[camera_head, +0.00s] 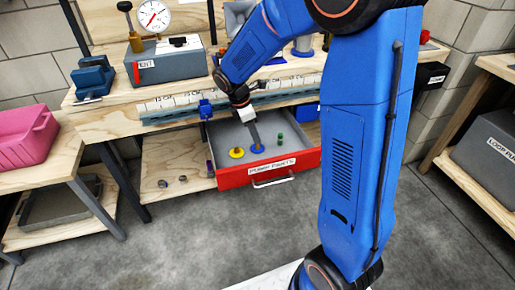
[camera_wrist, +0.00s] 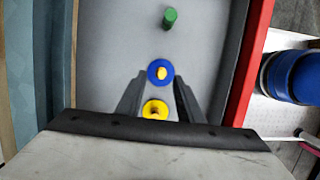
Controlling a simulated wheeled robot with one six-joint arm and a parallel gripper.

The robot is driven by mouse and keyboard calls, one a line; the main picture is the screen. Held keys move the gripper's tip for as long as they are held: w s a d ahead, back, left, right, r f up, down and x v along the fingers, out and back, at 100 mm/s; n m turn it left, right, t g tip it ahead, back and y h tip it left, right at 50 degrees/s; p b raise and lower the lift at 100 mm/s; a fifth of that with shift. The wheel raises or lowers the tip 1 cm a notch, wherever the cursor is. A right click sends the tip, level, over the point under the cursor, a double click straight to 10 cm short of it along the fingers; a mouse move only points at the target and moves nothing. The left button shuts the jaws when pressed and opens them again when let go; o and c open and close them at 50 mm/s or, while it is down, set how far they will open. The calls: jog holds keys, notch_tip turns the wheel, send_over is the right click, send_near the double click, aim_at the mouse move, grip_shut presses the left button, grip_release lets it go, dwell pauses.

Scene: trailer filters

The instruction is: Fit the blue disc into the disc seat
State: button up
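The blue disc (camera_head: 258,149) lies on the grey floor of the open red drawer (camera_head: 300,160). In the wrist view the blue disc (camera_wrist: 153,74) has a small yellow centre. My gripper (camera_head: 256,143) reaches down into the drawer over the disc. In the wrist view my gripper (camera_wrist: 160,76) is open, with its fingertips apart on either side of the blue disc. Whether they are at the disc's height, I cannot tell. I cannot make out the disc seat for certain in either view.
A yellow disc (camera_head: 237,153) and a green cylinder (camera_head: 280,138) flank the blue disc. The drawer's front is labelled "PUMP PARTS". The bench above holds a grey box (camera_head: 170,65), a gauge (camera_head: 152,16) and a blue vise (camera_head: 93,77). A pink bin (camera_head: 25,135) stands left.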

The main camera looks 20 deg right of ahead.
aim_at(258, 146)
jog(key=x, duration=0.4)
jog(key=shift+s, duration=0.1)
grip_shut()
jog(key=shift+r, duration=0.1)
